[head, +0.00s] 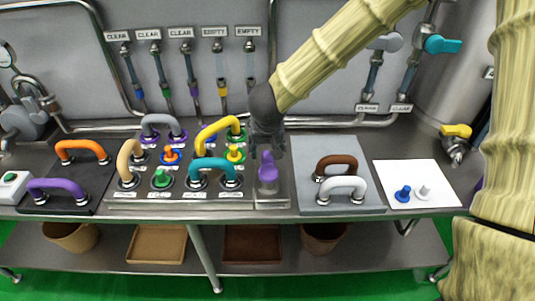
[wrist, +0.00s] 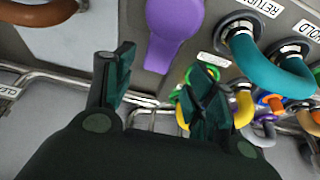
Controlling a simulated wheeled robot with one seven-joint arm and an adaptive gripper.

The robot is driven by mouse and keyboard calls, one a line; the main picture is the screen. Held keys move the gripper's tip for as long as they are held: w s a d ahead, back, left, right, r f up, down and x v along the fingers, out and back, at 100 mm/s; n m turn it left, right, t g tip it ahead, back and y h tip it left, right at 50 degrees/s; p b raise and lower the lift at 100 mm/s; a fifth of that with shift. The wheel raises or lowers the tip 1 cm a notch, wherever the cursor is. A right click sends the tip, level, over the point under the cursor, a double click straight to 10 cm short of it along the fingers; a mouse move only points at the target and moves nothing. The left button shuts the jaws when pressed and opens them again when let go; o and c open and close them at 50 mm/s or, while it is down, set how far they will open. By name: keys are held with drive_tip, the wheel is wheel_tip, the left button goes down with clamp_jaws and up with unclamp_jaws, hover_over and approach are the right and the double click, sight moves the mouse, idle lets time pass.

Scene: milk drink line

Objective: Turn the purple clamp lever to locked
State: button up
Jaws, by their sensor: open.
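The purple clamp lever (head: 267,171) stands on a small grey plate (head: 272,200) at the middle of the bench, between the panel of coloured hoses and the grey tray. In the wrist view the purple lever (wrist: 173,28) shows at the top centre, its rounder end cut off by the frame edge. My gripper (head: 267,150) hangs just above and behind the lever in the head view. In the wrist view my gripper (wrist: 160,85) has its two dark fingers spread, with nothing between them. The lever lies beyond the fingertips, and I see no contact.
A teal hose (head: 214,165) and a yellow hose (head: 218,130) loop close on the left. A brown handle (head: 336,163) and a white handle (head: 343,186) stand on the grey tray (head: 312,150) at the right. Pipes (head: 330,124) run along the back wall.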

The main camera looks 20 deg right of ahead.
sight(268, 156)
drive_tip(key=shift+w+d+f, duration=0.1)
drive_tip(key=shift+d+f, duration=0.15)
drive_tip(key=shift+f, duration=0.7)
drive_tip(key=shift+x, duration=1.25)
drive_tip(key=shift+w, duration=0.1)
clamp_jaws()
